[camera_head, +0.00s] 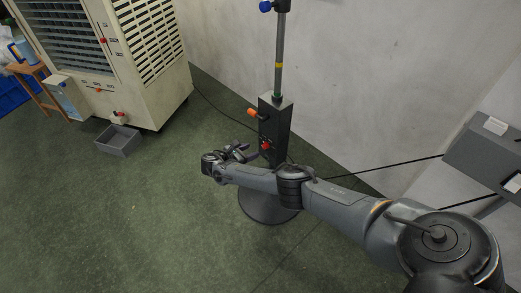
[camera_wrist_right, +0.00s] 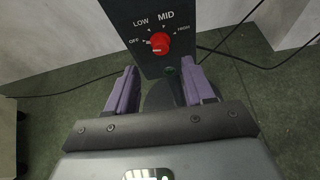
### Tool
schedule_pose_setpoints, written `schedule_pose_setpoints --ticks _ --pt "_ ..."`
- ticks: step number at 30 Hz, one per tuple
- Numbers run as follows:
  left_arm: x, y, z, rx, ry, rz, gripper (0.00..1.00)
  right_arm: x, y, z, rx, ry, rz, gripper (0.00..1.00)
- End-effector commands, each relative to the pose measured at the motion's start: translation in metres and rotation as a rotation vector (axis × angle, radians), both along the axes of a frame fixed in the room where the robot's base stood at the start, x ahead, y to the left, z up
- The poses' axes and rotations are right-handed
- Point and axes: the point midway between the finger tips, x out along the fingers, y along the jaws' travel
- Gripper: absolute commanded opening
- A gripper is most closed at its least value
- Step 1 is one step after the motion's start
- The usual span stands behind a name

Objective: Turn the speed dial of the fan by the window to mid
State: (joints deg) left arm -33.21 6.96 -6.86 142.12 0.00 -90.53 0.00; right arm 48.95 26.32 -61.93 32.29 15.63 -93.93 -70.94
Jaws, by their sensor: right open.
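The fan's dark control box (camera_head: 275,125) stands on a pole with an orange knob (camera_head: 252,113) and a red dial (camera_head: 266,146) on it. In the right wrist view the red dial (camera_wrist_right: 158,43) faces me, with OFF, LOW, MID and HIGH printed around it. A white mark on the dial's left side appears to point at OFF. My right gripper (camera_head: 241,151) is just left of the box. In the wrist view its purple fingers (camera_wrist_right: 160,66) are open and empty, apart from the dial and just below it in the picture. My left gripper is out of view.
A beige air cooler (camera_head: 136,60) stands at the upper left with a grey bin (camera_head: 118,140) before it. The round stand base (camera_head: 268,208) is partly behind my right arm. Black cables run to the right. Green floor at the lower left is clear.

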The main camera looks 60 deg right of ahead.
Motion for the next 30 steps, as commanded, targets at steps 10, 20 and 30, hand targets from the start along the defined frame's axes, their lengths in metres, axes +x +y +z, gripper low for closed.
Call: schedule_pose_setpoints --ticks 10,20,30 --pt "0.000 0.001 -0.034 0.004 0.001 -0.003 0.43 -0.012 -0.048 -0.025 0.001 -0.001 -0.001 0.53" --pt "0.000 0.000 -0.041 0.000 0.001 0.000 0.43 -0.016 -0.064 -0.029 0.001 -0.001 0.001 0.53" --pt "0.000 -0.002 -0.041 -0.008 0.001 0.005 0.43 -0.016 -0.065 -0.028 0.001 0.000 0.001 0.37"
